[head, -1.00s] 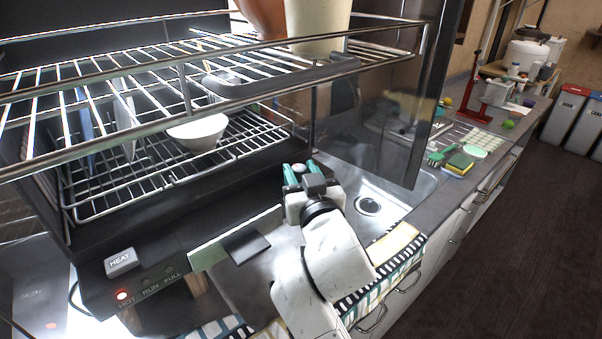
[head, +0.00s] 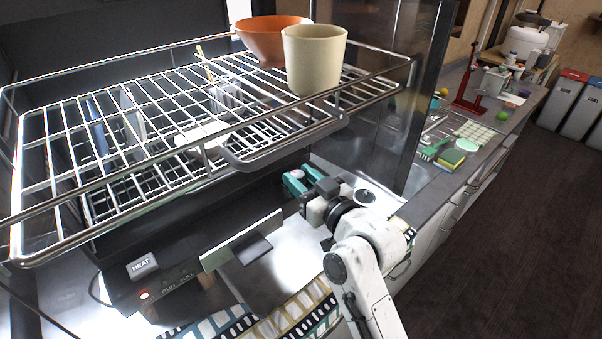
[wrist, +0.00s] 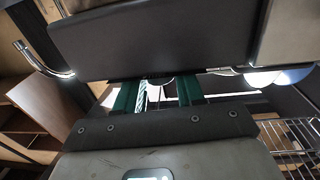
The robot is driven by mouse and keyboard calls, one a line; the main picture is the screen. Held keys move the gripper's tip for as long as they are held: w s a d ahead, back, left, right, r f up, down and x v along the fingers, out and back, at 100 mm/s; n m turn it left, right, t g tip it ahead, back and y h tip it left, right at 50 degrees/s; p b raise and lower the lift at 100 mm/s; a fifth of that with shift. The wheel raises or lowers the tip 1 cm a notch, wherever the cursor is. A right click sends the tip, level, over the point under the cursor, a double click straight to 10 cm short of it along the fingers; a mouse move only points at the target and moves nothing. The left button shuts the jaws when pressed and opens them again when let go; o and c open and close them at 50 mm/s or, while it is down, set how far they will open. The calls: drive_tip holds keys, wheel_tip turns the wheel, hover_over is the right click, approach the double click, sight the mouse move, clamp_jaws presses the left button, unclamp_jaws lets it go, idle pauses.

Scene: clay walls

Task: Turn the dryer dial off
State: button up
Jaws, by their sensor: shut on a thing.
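The dryer is the dark cabinet with wire racks at the left of the head view. A small pale round knob, which looks like its dial (head: 297,173), shows at the cabinet's lower right front edge. My gripper (head: 301,178) reaches it with its teal fingers, one on each side, and is shut on it. The fingers hide part of the knob, so its pointer cannot be read. In the wrist view the teal fingers (wrist: 157,93) show below a dark panel; the knob is not clear there.
The upper wire rack (head: 130,105) juts out close above my gripper, holding an orange bowl (head: 268,38) and a cream cup (head: 313,62). A glass panel (head: 375,95) stands to the right. Floor at right is clear.

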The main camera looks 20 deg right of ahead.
drive_tip(key=shift+d+f+n+g+y+b, duration=0.2)
drive_tip(key=shift+n+y+b, duration=0.25)
drive_tip(key=shift+y+b, duration=0.3)
drive_tip(key=shift+f+n+g+y+b, duration=0.1)
drive_tip(key=shift+n+g+y+b, duration=0.3)
drive_tip(key=shift+y+b, duration=0.35)
drive_tip(key=shift+n+b, duration=0.25)
drive_tip(key=shift+b, duration=0.25)
drive_tip(key=shift+w+r+n+g+y+b, duration=0.1)
drive_tip(key=shift+r+n+g+y+b, duration=0.1)
drive_tip(key=shift+n+g+y+b, duration=0.85)
drive_tip(key=shift+m+t+y+b, duration=0.25)
drive_tip(key=shift+m+t+b, duration=0.1)
drive_tip(key=shift+t, duration=0.1)
drive_tip(key=o, duration=1)
drive_tip(key=shift+r, duration=0.1)
